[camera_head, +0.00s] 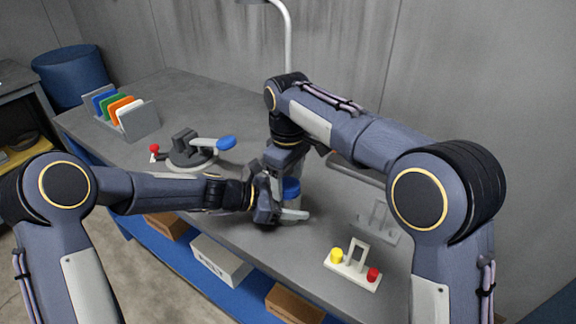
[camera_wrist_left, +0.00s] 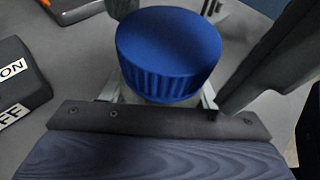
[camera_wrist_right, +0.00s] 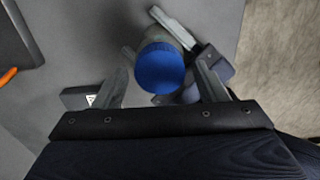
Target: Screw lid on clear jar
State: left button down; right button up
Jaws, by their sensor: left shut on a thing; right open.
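A blue ribbed lid (camera_head: 291,186) sits on top of the jar (camera_head: 294,203), whose body is mostly hidden by my left gripper. In the left wrist view the lid (camera_wrist_left: 168,50) looks level; I cannot tell how tightly it is seated. My left gripper (camera_head: 284,211) is shut on the jar below the lid, near the table's front edge. My right gripper (camera_wrist_right: 165,85) is open above the lid (camera_wrist_right: 160,66), pointing down. Its fingers are apart on either side of the lid and do not appear to touch it.
A round fixture with a blue handle (camera_head: 226,143) stands left of the jar. A rack of coloured plates (camera_head: 140,122) is at the far left. A white stand with yellow and red knobs (camera_head: 352,268) and a grey stand (camera_head: 377,222) are at the right. A black ON/OFF box (camera_wrist_left: 16,75) is nearby.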

jog(key=shift+f, duration=0.3)
jog(key=c, duration=0.8)
jog(key=o, duration=0.9)
jog(key=shift+c, duration=0.2)
jog(key=shift+r, duration=2.3)
